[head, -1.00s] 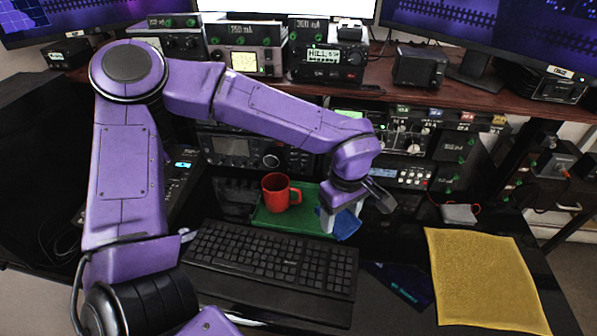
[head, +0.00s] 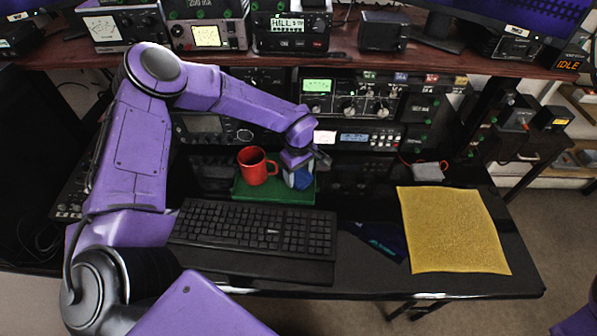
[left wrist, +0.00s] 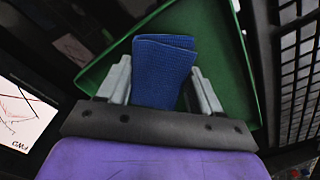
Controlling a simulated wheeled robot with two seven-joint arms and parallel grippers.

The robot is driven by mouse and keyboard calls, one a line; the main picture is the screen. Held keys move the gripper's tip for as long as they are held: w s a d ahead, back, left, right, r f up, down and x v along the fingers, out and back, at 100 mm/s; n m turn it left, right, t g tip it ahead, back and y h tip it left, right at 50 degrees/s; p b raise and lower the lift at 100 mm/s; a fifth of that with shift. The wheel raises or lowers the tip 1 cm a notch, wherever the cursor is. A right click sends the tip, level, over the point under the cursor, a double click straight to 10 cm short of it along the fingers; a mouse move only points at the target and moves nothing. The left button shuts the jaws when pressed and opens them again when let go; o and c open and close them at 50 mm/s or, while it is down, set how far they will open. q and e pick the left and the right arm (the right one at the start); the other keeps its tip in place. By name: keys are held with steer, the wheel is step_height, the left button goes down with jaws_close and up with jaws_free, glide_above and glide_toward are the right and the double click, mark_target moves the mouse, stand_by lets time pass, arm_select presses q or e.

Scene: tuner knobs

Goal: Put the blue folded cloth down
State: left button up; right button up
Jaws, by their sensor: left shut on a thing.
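The blue folded cloth (head: 304,181) is at the right part of the small green tray (head: 250,195). My left gripper (head: 297,178) is over the tray and points down. In the left wrist view, the cloth (left wrist: 162,75) stands between the two grey fingers of the left gripper (left wrist: 160,88), with the green tray (left wrist: 228,50) behind it. The gripper is shut on the cloth. I cannot tell whether the cloth's lower edge touches the tray. My right gripper is out of view.
A red mug (head: 254,170) stands on the tray, left of the cloth. A black keyboard (head: 255,228) lies in front of the tray. A yellow cloth (head: 455,230) lies on the desk's right side. Radio equipment (head: 350,105) stands behind the tray.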

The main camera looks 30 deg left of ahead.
mark_target(299, 174)
arm_select(q)
steer(key=shift+f, duration=0.2)
steer(key=o, duration=1)
step_height(299, 174, up, 12)
steer(key=shift+r+b, duration=0.25)
steer(key=shift+b, duration=0.1)
